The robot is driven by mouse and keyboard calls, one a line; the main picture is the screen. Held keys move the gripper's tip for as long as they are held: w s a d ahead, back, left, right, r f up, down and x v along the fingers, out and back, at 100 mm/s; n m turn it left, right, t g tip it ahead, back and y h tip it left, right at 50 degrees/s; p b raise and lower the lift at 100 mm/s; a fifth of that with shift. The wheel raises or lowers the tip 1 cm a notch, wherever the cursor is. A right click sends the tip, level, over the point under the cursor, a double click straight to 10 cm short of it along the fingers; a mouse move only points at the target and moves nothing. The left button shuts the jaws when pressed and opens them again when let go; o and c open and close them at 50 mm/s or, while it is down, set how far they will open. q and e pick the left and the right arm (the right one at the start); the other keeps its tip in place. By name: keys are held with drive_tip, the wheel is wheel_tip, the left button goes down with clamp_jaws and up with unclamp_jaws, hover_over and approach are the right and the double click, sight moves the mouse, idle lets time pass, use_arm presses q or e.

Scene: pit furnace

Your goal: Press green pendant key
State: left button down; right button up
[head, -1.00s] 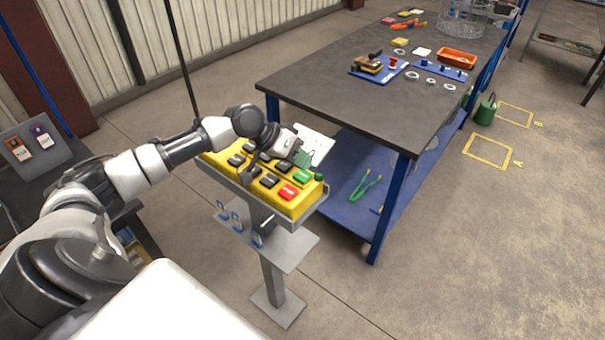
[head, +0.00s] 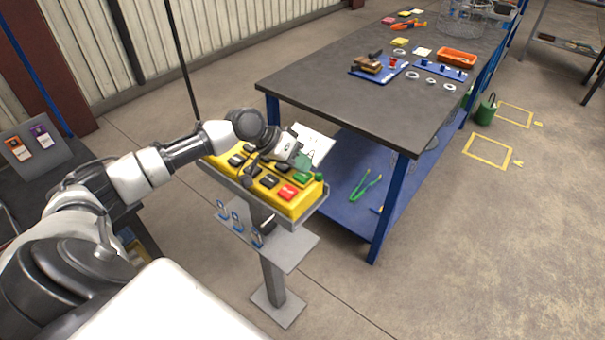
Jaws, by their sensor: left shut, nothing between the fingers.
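The yellow pendant (head: 302,208) lies tilted on a grey stand, with several black keys, a red key (head: 287,192) and a green key (head: 301,180) on its face. A small round green knob (head: 319,177) is at its right end. My left gripper (head: 303,165) is shut and empty, with its tips right at the far side of the green key. I cannot tell whether they touch it. The wrist and gripper hide part of the pendant's far keys. My right gripper is out of view.
A dark-topped workbench (head: 345,98) with blue legs stands behind the pendant, holding an orange tray (head: 457,56) and blue boards. A white sheet (head: 318,143) is just behind the pendant. A grey shelf (head: 293,252) sits lower on the stand.

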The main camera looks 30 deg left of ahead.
use_arm(q)
drive_tip(key=shift+f, duration=0.5)
idle(0.6)
drive_tip(key=shift+r+p, duration=0.85)
drive_tip(key=shift+r, duration=0.05)
drive_tip(key=shift+r, duration=0.1)
wheel_tip(320, 180, up, 5)
drive_tip(key=p, duration=0.5)
